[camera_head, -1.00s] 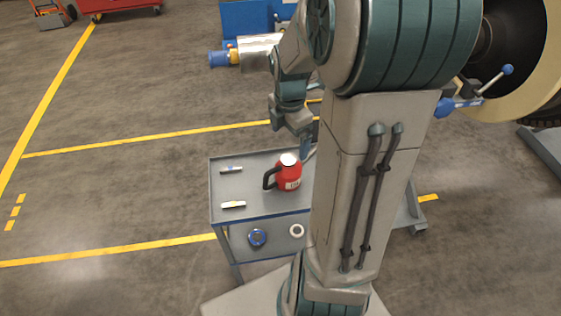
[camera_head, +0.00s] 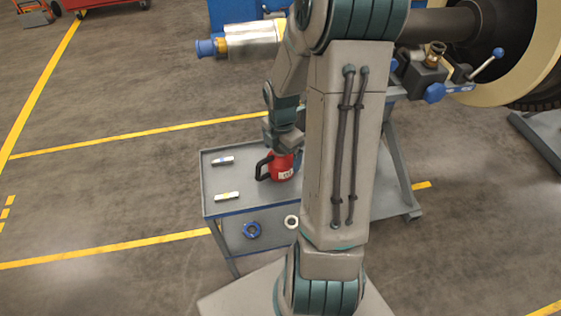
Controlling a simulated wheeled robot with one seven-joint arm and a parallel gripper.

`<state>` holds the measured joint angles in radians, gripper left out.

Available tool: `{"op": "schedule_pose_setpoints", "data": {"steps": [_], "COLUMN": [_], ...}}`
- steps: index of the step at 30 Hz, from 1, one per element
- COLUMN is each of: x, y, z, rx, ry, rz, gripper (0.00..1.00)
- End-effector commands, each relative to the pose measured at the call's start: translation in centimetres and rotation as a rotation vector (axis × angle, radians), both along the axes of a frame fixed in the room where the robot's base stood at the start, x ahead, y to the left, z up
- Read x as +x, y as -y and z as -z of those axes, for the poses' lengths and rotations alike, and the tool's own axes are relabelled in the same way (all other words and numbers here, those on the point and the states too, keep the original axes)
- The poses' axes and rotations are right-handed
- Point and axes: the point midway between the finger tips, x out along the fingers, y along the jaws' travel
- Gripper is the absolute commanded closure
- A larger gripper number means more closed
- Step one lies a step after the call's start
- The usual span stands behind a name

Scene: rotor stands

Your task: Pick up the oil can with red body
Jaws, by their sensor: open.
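The oil can with red body (camera_head: 283,168) stands upright on the top shelf of a grey cart (camera_head: 222,178). Its dark handle points left and a pale label shows on its front. My gripper (camera_head: 285,146) is directly over the can's top and hides its lid. The gripper is open. I cannot tell whether its fingers are around the can's top or just above it.
Two small white tubes lie on the cart's left side, one at the back (camera_head: 223,160) and one at the front (camera_head: 227,197). A blue ring (camera_head: 251,230) and a white ring (camera_head: 291,222) are on the lower shelf. A large rotor stand (camera_head: 500,50) is at the right. The floor at left is clear.

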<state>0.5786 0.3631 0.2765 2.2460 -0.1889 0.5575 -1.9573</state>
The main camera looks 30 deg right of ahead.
Motion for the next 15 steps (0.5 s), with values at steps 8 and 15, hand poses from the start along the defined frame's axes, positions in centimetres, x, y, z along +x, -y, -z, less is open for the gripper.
{"op": "schedule_pose_setpoints", "data": {"steps": [8,15], "x": [0.2,0.2], "y": [0.1,0.1], "z": [2.8,2.8], "rx": [0.001,0.000], "ry": [0.001,0.001], "rz": [0.001,0.002], "gripper": [0.03,0.09]}}
